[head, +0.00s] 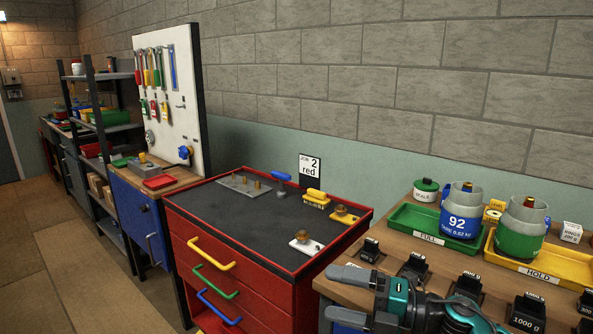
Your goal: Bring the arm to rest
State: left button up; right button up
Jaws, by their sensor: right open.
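My right gripper (346,296) is at the bottom of the head view, over the front left corner of the wooden bench (399,253). Its two grey fingers point left and stand apart, with nothing between them. My teal and black wrist and arm run from it towards the lower right. How far the gripper is above the bench I cannot tell. My left gripper is out of view.
Several black weights stand near my right arm, one marked 1000 g (527,313). Behind them are a green tray (404,219) with a blue-labelled canister (461,211) and a yellow tray (505,259) with a green canister (519,233). A red tool cabinet (250,298) stands left.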

jog(key=s+d+f+m+t+h, duration=0.2)
jog(key=s+d+f+m+h, duration=0.2)
jog(key=m, duration=1.1)
jog(key=s+d+f+m+t+h, duration=0.2)
jog(key=s+d+f+m+h, duration=0.3)
jog(key=s+f+m+h, duration=0.5)
jog(key=s+f+m, duration=0.5)
jog(key=s+f, duration=0.1)
jog(key=f, duration=0.3)
jog(key=shift+s+d+m+t+h, duration=0.2)
jog(key=shift+d+m+t+h, duration=0.1)
jog(key=shift+t+h, duration=0.1)
